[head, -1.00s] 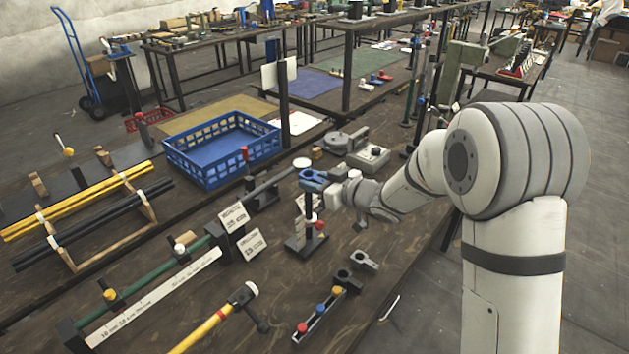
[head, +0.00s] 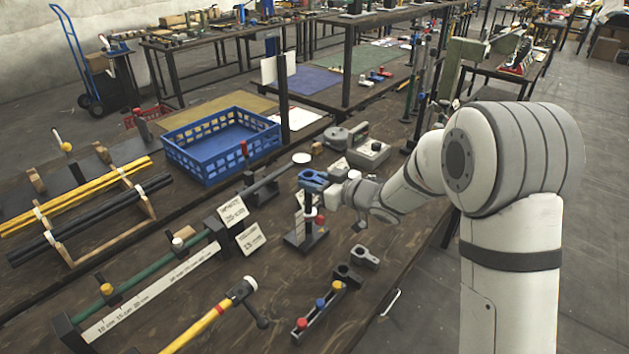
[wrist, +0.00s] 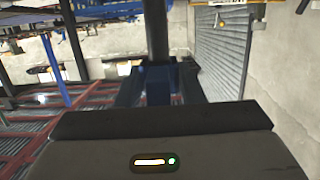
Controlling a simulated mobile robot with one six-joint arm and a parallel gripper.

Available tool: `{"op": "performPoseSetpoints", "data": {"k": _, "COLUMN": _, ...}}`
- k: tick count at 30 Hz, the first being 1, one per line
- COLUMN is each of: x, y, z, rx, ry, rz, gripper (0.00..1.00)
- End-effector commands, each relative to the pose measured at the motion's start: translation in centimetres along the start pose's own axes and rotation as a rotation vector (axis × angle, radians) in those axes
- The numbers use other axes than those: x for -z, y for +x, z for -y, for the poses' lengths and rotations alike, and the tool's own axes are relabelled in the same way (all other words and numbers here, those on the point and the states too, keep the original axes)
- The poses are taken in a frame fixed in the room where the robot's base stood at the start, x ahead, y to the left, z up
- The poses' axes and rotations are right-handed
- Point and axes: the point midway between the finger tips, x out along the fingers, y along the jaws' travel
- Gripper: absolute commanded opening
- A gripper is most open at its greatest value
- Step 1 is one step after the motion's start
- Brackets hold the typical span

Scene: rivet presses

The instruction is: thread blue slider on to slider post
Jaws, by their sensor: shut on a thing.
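The blue slider (head: 313,177) is held in my gripper (head: 332,190), level with the top of a small dark stand (head: 302,240). The stand has a white plate and a red piece (head: 320,219) low on its upright. The slider and gripper hide the top of the upright, so I cannot tell whether the slider is around it or just above it. In the wrist view the blue slider (wrist: 160,85) shows beyond the dark gripper body, with a dark upright bar (wrist: 157,30) behind or through it.
A blue crate (head: 185,165) stands at the back left. A grey device (head: 368,153) sits behind my gripper. A green rod (head: 150,265) runs at the left.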

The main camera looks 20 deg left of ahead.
Motion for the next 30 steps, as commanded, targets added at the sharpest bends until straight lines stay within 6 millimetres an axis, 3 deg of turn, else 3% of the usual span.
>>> {"op": "performPoseSetpoints", "data": {"k": 30, "x": -2.6, "y": 0.5, "z": 0.0, "rx": 0.0, "ry": 0.0, "rz": -0.001, "gripper": 0.13}}
